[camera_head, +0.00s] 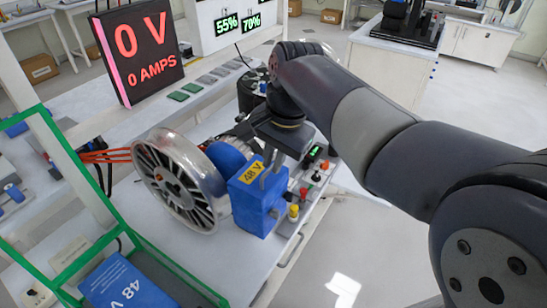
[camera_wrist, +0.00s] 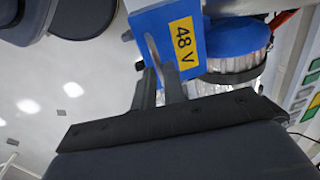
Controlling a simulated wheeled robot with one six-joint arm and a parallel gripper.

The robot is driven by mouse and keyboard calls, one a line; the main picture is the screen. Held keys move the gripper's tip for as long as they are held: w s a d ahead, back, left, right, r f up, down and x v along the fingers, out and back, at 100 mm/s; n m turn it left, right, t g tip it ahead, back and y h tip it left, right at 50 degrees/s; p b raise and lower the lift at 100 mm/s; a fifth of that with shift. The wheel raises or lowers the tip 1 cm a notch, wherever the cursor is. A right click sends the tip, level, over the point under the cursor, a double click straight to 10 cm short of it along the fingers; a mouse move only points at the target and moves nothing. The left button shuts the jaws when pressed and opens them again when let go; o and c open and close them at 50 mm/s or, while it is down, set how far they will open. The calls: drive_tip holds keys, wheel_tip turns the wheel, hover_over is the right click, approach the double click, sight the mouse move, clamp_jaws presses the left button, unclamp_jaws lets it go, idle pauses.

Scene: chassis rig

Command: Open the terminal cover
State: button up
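A blue box with a yellow "48 V" label (camera_head: 248,205) stands beside the large spoked wheel, at the bench's right edge. It also shows at the top of the wrist view (camera_wrist: 160,22). I cannot tell which part of it is the terminal cover. My gripper (camera_head: 268,182) reaches down at the top of this box. In the wrist view its two fingers (camera_wrist: 155,62) overlap the labelled face, with a narrow gap between them. I cannot tell whether they touch or pinch any part of the box. The gripper hides part of the box top.
The spoked wheel (camera_head: 180,180) is left of the box. Red, yellow and black terminals (camera_head: 304,193) sit at its right. A green frame (camera_head: 85,190) and another blue "48 V" box (camera_head: 125,285) are at lower left. A display (camera_head: 140,48) reads 0 V, 0 AMPS.

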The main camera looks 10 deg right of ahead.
clamp_jaws()
drive_tip(key=shift+a, duration=0.1)
